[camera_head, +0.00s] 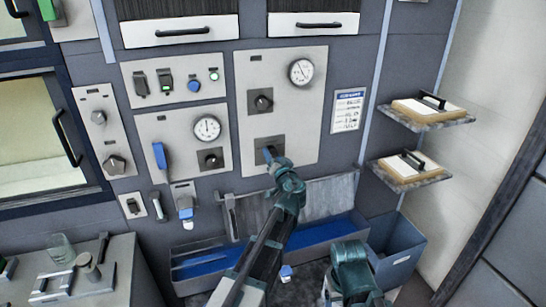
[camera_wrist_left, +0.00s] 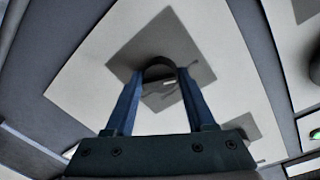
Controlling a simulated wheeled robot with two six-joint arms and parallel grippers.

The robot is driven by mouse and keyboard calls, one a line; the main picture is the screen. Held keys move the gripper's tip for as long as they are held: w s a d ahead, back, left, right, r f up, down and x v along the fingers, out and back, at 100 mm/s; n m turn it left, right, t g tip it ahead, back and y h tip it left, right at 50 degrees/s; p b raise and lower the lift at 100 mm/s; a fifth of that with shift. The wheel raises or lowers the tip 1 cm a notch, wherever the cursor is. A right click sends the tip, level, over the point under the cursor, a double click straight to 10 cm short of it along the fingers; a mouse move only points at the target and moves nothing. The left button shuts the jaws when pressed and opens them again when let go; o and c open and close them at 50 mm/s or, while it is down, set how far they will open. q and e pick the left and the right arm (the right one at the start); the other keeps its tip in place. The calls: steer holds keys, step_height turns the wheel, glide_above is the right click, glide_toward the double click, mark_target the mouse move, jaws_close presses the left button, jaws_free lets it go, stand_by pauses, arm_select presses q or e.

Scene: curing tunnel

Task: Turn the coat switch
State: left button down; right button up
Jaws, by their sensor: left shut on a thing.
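A dark rotary switch (camera_wrist_left: 159,70) on a square grey plate stands between the blue fingers of my left gripper (camera_wrist_left: 158,92) in the left wrist view. In the head view my left gripper (camera_head: 270,155) is at the lower switch plate (camera_head: 262,141) of the light centre panel (camera_head: 290,115), and it hides most of this switch. The gripper is shut on the switch. I cannot read a label saying that this is the coat switch. Only a teal part of my right arm shows at the bottom; its fingers are out of view.
Another dark knob (camera_head: 263,102) and a round gauge (camera_head: 301,72) sit above on the same panel. A blue lever (camera_head: 160,156) and a second gauge (camera_head: 207,128) are on the panel to the left. Two shelves (camera_head: 432,121) jut out at the right. A blue bin (camera_head: 400,252) stands below.

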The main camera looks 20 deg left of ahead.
stand_by(0.4)
arm_select(q)
steer(key=shift+c, duration=1.4)
jaws_free()
steer(key=v, duration=1.3)
steer(key=shift+s+d+p, duration=0.2)
steer(key=shift+s+p, duration=0.1)
steer(key=shift+s, duration=0.1)
